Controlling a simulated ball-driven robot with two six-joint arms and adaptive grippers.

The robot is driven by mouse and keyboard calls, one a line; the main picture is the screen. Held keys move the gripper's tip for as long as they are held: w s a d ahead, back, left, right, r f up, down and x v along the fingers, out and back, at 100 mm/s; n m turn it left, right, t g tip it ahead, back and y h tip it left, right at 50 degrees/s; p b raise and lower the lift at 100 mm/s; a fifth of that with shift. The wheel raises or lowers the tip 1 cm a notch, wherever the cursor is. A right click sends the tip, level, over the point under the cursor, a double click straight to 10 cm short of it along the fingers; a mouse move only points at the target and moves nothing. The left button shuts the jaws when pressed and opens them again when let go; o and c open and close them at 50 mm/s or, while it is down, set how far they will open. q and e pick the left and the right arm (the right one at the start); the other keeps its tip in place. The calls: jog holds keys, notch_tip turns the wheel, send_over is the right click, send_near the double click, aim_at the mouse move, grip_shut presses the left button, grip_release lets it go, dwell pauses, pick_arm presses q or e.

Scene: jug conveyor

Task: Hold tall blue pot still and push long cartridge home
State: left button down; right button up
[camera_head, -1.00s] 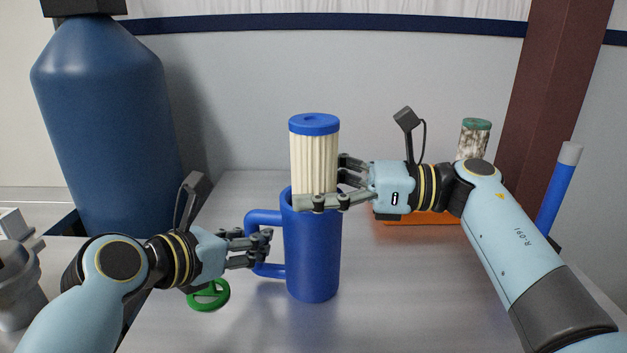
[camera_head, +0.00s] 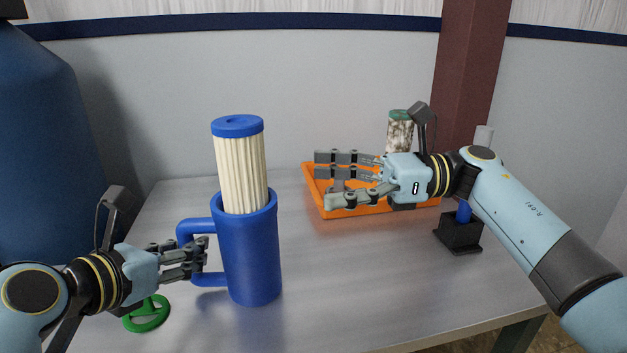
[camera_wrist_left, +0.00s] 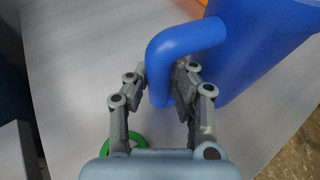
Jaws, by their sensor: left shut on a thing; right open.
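The tall blue pot (camera_head: 252,255) stands upright on the table, its handle toward the left. The long cartridge (camera_head: 241,170), cream and pleated with a blue cap, sits partly inside the pot and sticks well up above the rim. My left gripper (camera_head: 203,255) is shut on the pot's handle; the left wrist view shows its fingers (camera_wrist_left: 166,95) on both sides of the blue handle (camera_wrist_left: 163,65). My right gripper (camera_head: 325,180) is open and empty, to the right of the cartridge and apart from it.
An orange tray (camera_head: 345,211) lies behind my right gripper. A dirty cartridge with a green cap (camera_head: 400,132) stands there, partly hidden. A black holder with a blue piece (camera_head: 459,234) is at right. A green ring-shaped tool (camera_head: 147,314) lies near my left gripper. The table front is clear.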

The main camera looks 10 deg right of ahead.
pick_arm(q)
jog(key=shift+f, duration=0.2)
jog(key=c, duration=1.1)
grip_release()
jog(key=shift+a+r, duration=0.1)
jog(key=v, duration=1.2)
